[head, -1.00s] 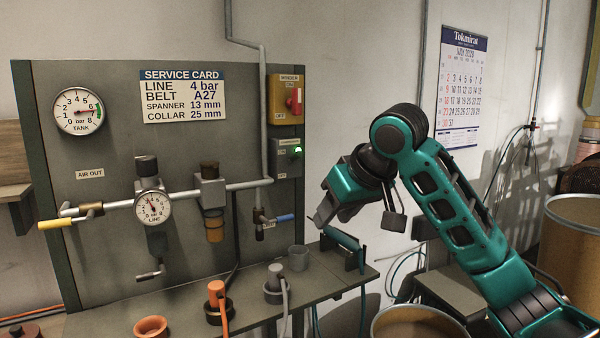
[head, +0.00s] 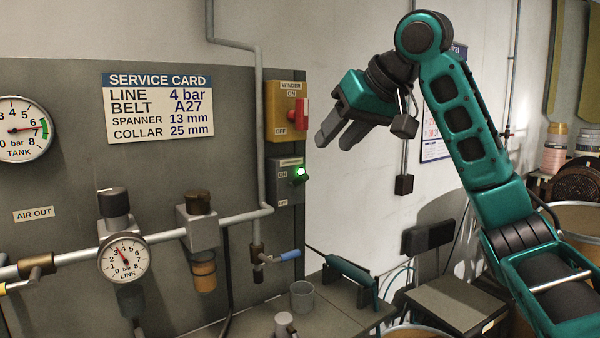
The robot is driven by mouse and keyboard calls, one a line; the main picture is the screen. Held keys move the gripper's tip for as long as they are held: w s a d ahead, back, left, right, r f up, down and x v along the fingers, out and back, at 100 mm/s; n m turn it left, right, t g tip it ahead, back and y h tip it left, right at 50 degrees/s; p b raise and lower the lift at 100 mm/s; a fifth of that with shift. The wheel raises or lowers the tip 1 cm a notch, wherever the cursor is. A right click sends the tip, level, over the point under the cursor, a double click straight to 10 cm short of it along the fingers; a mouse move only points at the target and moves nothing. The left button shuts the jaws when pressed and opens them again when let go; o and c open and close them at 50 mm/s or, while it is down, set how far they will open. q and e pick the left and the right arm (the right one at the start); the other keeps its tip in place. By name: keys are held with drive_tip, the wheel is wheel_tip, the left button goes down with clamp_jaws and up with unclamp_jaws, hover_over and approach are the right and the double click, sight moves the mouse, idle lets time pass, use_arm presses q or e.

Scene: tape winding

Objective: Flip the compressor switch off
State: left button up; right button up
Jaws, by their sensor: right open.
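The compressor switch (head: 285,183) is a small grey box on the right edge of the grey panel, below the yellow winder switch. It has ON marked above and OFF below. Its green part glows near the ON mark, on the right side. My right gripper (head: 334,140) is open and empty, up and to the right of the compressor switch, with its fingers pointing down and left. In the picture it is apart from the switch. My left gripper is not in view.
The yellow winder switch (head: 285,122) with a red handle sits just above. A grey pipe (head: 262,150) runs down left of both switches. A blue-handled valve (head: 287,255), a grey cup (head: 302,295) and a teal tool (head: 352,268) are below. Bare wall lies to the right.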

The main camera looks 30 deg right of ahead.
sight(299, 181)
drive_tip(key=x, duration=1.1)
drive_tip(key=shift+a+f, duration=0.1)
drive_tip(key=shift+f, duration=0.05)
clamp_jaws()
